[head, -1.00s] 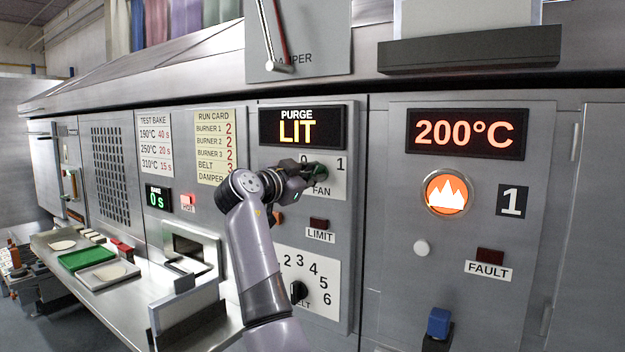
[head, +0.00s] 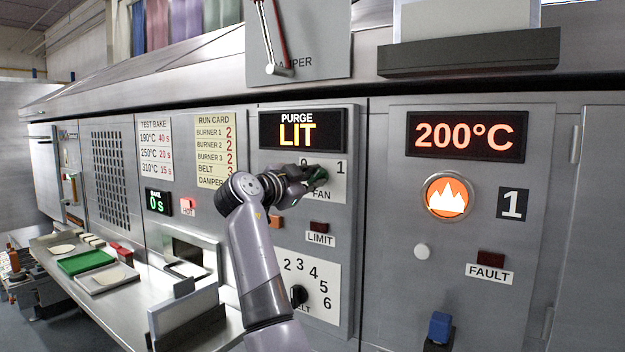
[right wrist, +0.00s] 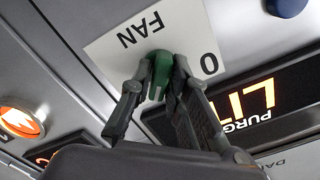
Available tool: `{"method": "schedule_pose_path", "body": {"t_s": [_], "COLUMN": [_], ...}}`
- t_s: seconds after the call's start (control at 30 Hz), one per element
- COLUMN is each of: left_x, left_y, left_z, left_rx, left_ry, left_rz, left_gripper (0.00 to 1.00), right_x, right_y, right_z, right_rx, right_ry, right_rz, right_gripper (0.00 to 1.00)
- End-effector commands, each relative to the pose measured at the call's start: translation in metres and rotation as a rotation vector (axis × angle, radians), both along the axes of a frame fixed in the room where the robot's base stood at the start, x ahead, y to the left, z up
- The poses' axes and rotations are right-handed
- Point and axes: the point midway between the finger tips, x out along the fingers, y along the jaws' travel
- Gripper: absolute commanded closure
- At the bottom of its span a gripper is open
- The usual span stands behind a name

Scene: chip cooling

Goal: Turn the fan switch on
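The fan switch is a green knob (right wrist: 160,75) on a white plate marked FAN, 0 and 1; the plate (head: 335,182) shows in the head view below the PURGE LIT display. My right gripper (head: 318,178) is at the knob and hides most of it in the head view. In the right wrist view its two fingers (right wrist: 158,80) lie on either side of the knob and appear closed on it. The 0 shows beside the fingers there; the 1 is hidden. I cannot tell exactly which mark the knob points to. My left gripper is not in view.
The belt dial (head: 299,295) and LIMIT lamp (head: 319,226) sit below the plate. A lit orange flame button (head: 446,196) is to the right, under the 200°C display (head: 467,135). A damper lever (head: 277,68) is above. A green tray (head: 86,262) is on the left shelf.

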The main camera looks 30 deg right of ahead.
Motion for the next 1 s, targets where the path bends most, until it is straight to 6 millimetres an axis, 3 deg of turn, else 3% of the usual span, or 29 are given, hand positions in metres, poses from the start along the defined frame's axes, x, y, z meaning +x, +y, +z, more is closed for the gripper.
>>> {"method": "schedule_pose_path", "body": {"t_s": [0.2, 0.57, 0.73, 1.0], "left_x": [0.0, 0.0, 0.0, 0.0], "left_y": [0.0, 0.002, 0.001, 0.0], "left_z": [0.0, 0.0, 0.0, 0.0], "left_rx": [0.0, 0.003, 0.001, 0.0], "left_ry": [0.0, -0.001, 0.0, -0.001], "left_rz": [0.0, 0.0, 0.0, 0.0], "left_gripper": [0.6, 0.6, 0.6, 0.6], "right_x": [0.0, -0.001, -0.01, -0.032], "right_y": [0.0, 0.004, 0.026, 0.079], "right_z": [0.0, 0.0, 0.0, 0.0], "right_rx": [-0.001, -0.003, -0.002, -0.002], "right_ry": [0.002, 0.002, 0.0, 0.001], "right_rz": [0.001, 0.001, 0.002, 0.004], "right_gripper": [0.67, 0.67, 0.67, 0.67]}}
